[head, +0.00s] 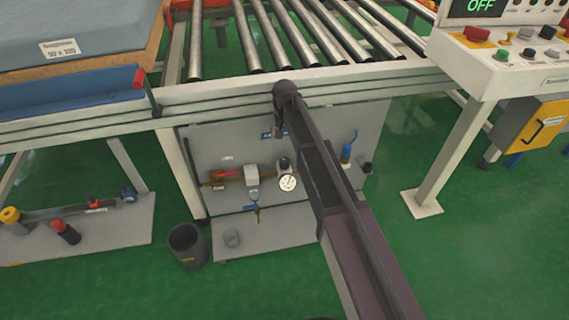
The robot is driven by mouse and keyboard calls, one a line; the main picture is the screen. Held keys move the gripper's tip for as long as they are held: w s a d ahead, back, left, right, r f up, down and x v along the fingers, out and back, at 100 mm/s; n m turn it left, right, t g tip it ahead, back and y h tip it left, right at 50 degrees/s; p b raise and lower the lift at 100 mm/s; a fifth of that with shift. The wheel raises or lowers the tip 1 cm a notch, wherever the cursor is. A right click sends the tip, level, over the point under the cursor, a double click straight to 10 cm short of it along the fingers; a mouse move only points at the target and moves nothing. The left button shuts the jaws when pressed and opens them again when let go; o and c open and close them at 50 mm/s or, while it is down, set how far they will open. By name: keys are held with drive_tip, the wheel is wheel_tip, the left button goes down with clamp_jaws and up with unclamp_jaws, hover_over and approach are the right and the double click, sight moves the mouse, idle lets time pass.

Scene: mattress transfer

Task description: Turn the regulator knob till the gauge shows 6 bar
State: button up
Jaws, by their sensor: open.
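The round white gauge (287,182) is on the grey panel (215,145) under the roller conveyor. Its needle and numbers are too small to read. A dark knob-like cap (284,163), which looks like the regulator knob, sits just above the gauge. My arm reaches up from the bottom right, and its dark end bends down in front of the conveyor's side rail. My gripper (279,131) is there, small and dark, in front of the panel's top edge and above the knob, apart from it. It is open and nothing shows in it. Its fingertips are hard to make out.
A red-handled valve (227,174) and a grey filter unit (252,176) sit left of the gauge. A blue-handled part (348,148) is to the right, beyond my arm. A dark bin (188,245) stands on the green floor. The conveyor rail (215,97) runs above the panel.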

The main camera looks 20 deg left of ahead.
sight(285, 160)
drive_tip(key=shift+f+b, duration=6.15)
drive_tip(key=shift+f, duration=0.2)
drive_tip(key=c, duration=1.1)
